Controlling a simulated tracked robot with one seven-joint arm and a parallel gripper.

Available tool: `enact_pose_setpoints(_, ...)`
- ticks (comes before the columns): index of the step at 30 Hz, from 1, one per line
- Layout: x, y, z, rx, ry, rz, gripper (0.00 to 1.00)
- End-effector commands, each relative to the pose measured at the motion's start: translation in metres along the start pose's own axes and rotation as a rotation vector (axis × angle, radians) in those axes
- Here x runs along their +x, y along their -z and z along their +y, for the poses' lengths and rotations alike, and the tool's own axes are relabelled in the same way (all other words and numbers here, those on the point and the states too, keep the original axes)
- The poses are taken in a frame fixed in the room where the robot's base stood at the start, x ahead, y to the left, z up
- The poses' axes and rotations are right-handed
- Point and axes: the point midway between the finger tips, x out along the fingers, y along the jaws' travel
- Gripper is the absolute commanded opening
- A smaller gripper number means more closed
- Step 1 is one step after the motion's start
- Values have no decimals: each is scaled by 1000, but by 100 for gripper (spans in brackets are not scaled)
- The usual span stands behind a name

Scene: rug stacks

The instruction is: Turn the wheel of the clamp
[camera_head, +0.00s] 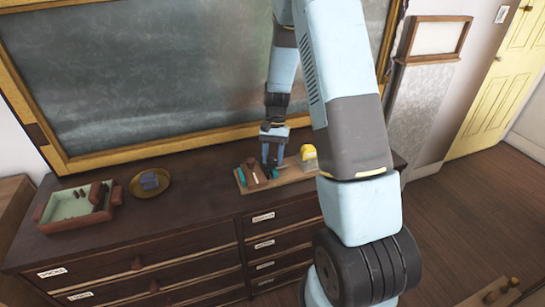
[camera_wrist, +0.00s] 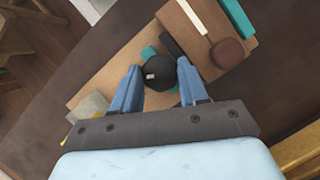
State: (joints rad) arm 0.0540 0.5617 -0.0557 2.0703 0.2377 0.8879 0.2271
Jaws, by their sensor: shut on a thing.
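The clamp is on a wooden board (camera_head: 288,184) on top of the dark dresser. Its black round wheel (camera_wrist: 158,72), with a small pale mark, shows in the wrist view; teal parts (camera_wrist: 149,52) show beside it. My gripper (camera_wrist: 160,82) points down, with one blue finger on each side of the wheel, shut on it. In the head view my gripper (camera_head: 272,158) stands over the middle of the board, and the wheel is hard to make out there.
A brown round knob (camera_wrist: 227,52) sits on the board near the wheel. A yellow-and-white object (camera_head: 308,157) stands at the board's right end. Left are a round dish (camera_head: 163,191) with a blue block and a red-brown tray (camera_head: 44,217). A chalkboard (camera_head: 150,75) rises close behind.

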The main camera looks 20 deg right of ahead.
Motion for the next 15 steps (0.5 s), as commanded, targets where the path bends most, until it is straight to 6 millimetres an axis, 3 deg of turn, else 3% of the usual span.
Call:
enact_pose_setpoints(12, 1, 0, 1, 5, 1, -1, 13)
enact_pose_setpoints(13, 1, 0, 1, 5, 1, -1, 46)
enact_pose_setpoints(15, 0, 0, 0, 5, 1, -1, 53)
